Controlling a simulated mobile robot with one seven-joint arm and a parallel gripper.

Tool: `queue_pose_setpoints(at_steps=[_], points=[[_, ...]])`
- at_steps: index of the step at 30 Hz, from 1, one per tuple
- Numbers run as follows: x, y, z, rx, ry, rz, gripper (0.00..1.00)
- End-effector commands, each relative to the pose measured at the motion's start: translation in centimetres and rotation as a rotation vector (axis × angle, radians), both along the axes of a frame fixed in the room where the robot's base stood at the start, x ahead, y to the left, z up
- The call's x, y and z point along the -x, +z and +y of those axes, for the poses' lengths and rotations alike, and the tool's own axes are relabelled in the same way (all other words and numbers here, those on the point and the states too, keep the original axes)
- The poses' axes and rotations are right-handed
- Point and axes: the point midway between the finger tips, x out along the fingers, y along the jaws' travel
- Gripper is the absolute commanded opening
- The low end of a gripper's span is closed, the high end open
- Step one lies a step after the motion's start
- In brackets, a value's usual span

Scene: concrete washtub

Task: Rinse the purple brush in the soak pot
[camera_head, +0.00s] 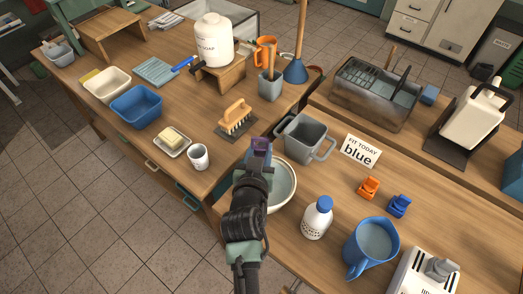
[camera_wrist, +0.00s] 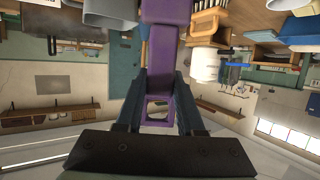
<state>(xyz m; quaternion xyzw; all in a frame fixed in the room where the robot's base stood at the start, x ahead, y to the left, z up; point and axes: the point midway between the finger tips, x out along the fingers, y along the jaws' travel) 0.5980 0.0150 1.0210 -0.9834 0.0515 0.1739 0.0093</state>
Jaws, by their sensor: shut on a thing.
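My gripper (camera_head: 259,150) is shut on the purple brush (camera_head: 261,143). In the wrist view the purple handle (camera_wrist: 165,65) runs up between the two dark fingers (camera_wrist: 158,105), with a loop at its near end; its bristles are out of sight. In the head view the gripper is over or beside a round pale pot (camera_head: 290,190) holding greyish water, partly hidden by my arm. This looks like the soak pot, though no label shows. I cannot tell the brush's height over it.
A grey pitcher (camera_head: 305,138) stands close behind the pot. A white bottle (camera_head: 317,219) and a blue jug (camera_head: 371,244) stand to the right. A card (camera_head: 361,151) reads "FIT TODAY blue".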

Motion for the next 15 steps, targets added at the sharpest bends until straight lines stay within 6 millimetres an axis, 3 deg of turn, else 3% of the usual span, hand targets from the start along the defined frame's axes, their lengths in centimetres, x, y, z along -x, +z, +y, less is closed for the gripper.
queue_pose_setpoints(at_steps=[10, 15], points=[[2.3, 0.1, -0.4, 0.000, -0.001, 0.000, 0.00], [2.5, 0.0, -0.5, 0.000, -0.001, -0.001, 0.00]])
